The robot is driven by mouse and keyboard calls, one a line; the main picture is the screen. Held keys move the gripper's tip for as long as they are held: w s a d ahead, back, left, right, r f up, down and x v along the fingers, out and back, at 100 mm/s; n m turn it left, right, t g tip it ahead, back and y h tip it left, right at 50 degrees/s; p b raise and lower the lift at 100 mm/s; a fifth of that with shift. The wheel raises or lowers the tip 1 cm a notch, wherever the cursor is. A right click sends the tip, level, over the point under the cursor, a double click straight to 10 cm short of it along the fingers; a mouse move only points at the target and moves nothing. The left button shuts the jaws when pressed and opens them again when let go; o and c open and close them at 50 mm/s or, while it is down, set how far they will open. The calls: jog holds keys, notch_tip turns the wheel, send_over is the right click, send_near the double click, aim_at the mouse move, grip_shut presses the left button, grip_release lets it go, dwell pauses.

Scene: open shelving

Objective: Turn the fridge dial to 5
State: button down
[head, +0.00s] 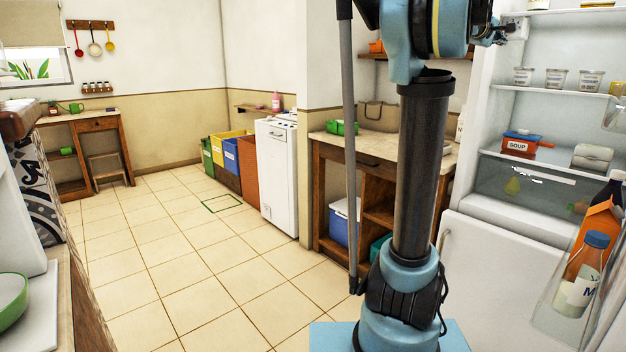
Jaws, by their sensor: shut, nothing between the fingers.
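The open fridge (488,130) stands at the right, its lit shelves facing me. A small white housing (519,27) sits high on its left inner wall, which looks like the dial's place. The dial's number and pointer are too small to read. My gripper (507,29) is shut, at the end of my raised blue arm. Its dark fingertips are right beside the housing and overlap its left edge in the picture. I cannot tell whether they touch the dial.
Bottles (589,262) stand in the open door's rack at the right. A wooden counter (325,147) is left of the fridge. The tiled floor at left is clear.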

aim_at(519, 32)
jog(key=shift+w+d+r+n+t, duration=0.25)
jog(key=shift+w+d+r+n, duration=0.3)
jog(key=shift+w+d+r, duration=1)
jog(key=shift+w+d+r+n+t, duration=0.2)
jog(key=shift+w+d+r+n, duration=0.65)
jog(key=shift+d, duration=1.3)
jog(key=shift+w+d+r+n+t, duration=0.3)
jog(key=shift+w+d+r, duration=0.5)
jog(key=shift+w+d, duration=0.9)
jog(key=shift+d+r, duration=0.15)
jog(key=shift+d, duration=0.05)
jog(key=shift+s+d+r, duration=0.1)
jog(key=shift+s, duration=0.05)
jog(key=shift+f, duration=0.6)
jog(key=shift+f, duration=0.35)
jog(key=shift+a+f, duration=0.25)
jog(key=shift+f, duration=0.15)
jog(key=shift+d+f, duration=0.1)
jog(key=shift+d, duration=0.05)
